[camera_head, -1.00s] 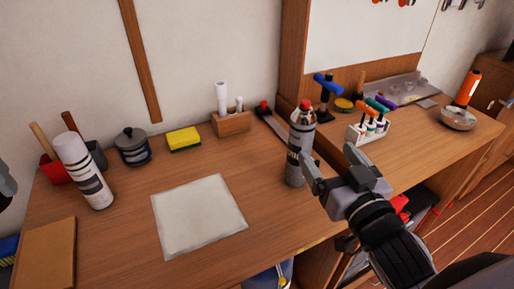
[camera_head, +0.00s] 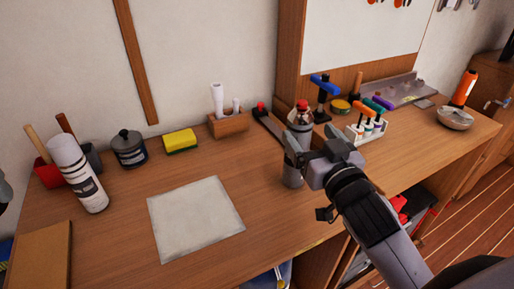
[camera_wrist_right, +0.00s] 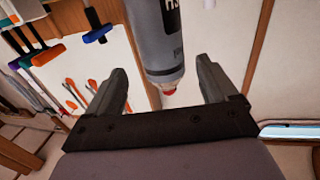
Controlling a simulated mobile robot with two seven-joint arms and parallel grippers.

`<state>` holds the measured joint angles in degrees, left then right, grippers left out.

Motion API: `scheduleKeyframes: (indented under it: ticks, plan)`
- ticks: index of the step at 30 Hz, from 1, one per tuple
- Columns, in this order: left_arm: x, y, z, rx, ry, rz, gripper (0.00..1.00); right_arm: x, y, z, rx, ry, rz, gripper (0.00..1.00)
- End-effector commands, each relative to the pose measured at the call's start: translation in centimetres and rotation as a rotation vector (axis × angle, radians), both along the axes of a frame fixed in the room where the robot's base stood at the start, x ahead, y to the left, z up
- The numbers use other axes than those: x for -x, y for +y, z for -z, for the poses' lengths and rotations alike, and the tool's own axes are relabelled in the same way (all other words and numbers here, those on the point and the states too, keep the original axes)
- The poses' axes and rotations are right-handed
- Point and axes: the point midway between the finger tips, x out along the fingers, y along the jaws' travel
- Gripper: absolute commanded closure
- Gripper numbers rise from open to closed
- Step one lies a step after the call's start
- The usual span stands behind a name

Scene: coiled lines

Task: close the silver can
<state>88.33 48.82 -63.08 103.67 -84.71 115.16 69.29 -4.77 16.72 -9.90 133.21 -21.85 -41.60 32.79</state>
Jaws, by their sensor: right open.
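A separate cap cannot be made out.
A pale square mat (camera_head: 196,218) lies on the desk. A rack of coloured-handled tools (camera_head: 367,127) is close right of the can.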

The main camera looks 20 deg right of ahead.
Motion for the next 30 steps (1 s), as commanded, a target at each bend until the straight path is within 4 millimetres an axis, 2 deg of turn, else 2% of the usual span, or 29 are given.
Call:
scheduleKeyframes:
  ticks: [12,25,26,30]
  plan:
    - [0.0,0.0,-0.9,0.0,0.0,0.0,0.74,-4.6,0.1,0.3,0.002,-0.001,0.0,0.14]
    - [0.0,0.0,-0.9,0.0,0.0,0.0,0.74,-5.0,0.1,0.4,0.001,-0.001,0.0,0.14]
    - [0.0,0.0,-0.9,0.0,0.0,0.0,0.74,-5.0,0.1,0.4,0.001,-0.001,0.0,0.2]
    - [0.0,0.0,-0.9,0.0,0.0,0.0,0.74,-5.0,0.1,0.4,0.001,-0.001,0.0,0.66]
